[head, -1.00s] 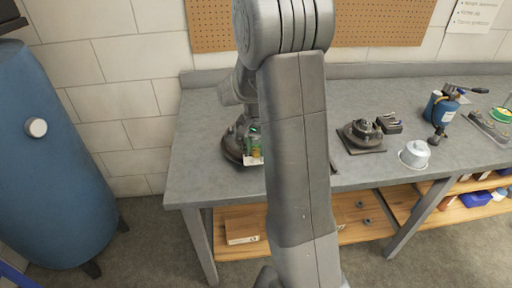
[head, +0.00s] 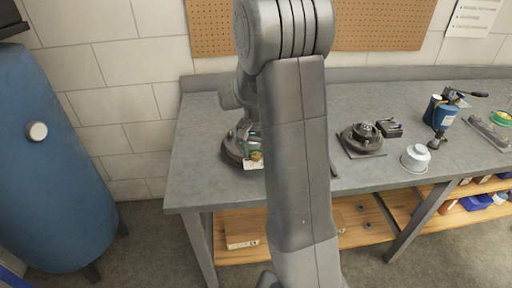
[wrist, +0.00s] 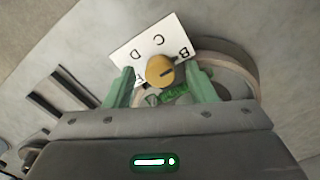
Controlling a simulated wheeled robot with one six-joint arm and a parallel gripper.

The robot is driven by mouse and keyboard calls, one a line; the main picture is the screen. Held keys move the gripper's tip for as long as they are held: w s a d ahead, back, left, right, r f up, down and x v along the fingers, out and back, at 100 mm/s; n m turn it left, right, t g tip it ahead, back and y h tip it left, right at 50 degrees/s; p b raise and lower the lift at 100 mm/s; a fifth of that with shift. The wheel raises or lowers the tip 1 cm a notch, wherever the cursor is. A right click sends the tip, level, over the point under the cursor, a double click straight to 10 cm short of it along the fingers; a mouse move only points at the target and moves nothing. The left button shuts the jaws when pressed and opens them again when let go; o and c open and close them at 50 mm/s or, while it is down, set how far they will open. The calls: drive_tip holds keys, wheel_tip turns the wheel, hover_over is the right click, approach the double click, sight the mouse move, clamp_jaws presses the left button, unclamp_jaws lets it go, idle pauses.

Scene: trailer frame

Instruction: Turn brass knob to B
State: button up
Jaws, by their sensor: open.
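The brass knob (wrist: 160,70) shows in the wrist view in front of a white card (wrist: 140,45) lettered with B, C and D, among others. A dark line on the knob points right and slightly up, roughly toward the B side; its exact setting is hard to tell. My gripper (wrist: 161,86) is open, with one green finger on each side of the knob and gaps between. In the head view the knob (head: 257,156) and card (head: 253,165) are small, below my gripper and partly beside my arm.
The grey workbench (head: 205,180) holds a round dark fixture (head: 362,137), a white lidded pot (head: 415,158) and a blue canister torch (head: 440,112) to the right. A blue tank (head: 55,150) stands left of the bench. A wooden shelf (head: 350,225) runs below.

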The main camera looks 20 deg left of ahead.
sight(256, 154)
wheel_tip(256, 154, up, 14)
idle(0.4)
drive_tip(key=shift+f, duration=0.2)
wheel_tip(256, 154, down, 14)
drive_tip(key=shift+r, duration=0.15)
idle(0.5)
idle(0.4)
